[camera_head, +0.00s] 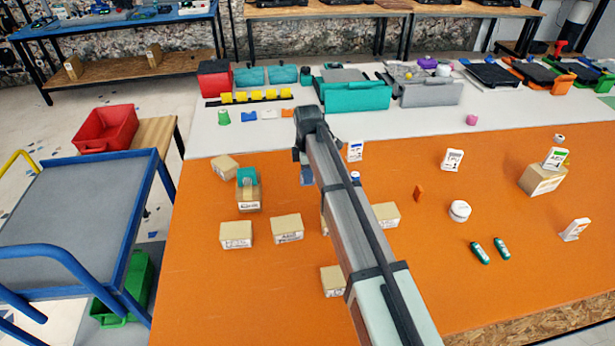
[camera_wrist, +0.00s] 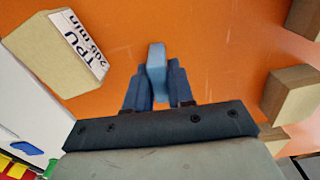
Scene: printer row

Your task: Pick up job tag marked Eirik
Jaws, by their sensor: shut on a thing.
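My gripper (camera_wrist: 157,98) is shut on a light blue piece (camera_wrist: 157,58) that stands up between its dark blue fingers in the wrist view. No writing shows on this piece. In the head view my gripper (camera_head: 307,180) is over the orange mat, left of centre, partly hidden by my arm. White job tags show in the head view: one (camera_head: 355,151) just right of my arm, one (camera_head: 453,160) farther right, one (camera_head: 556,158) on a box, and one (camera_head: 575,229) at the right. Their names are too small to read, so I cannot tell which is Eirik.
Small cardboard boxes (camera_head: 236,235) (camera_head: 287,229) (camera_head: 385,215) stand around my gripper. A box labelled TPU 205 min (camera_wrist: 62,62) is close by in the wrist view. A white round tub (camera_head: 460,211) and green cylinders (camera_head: 479,253) lie right. Printers (camera_head: 354,96) line the back.

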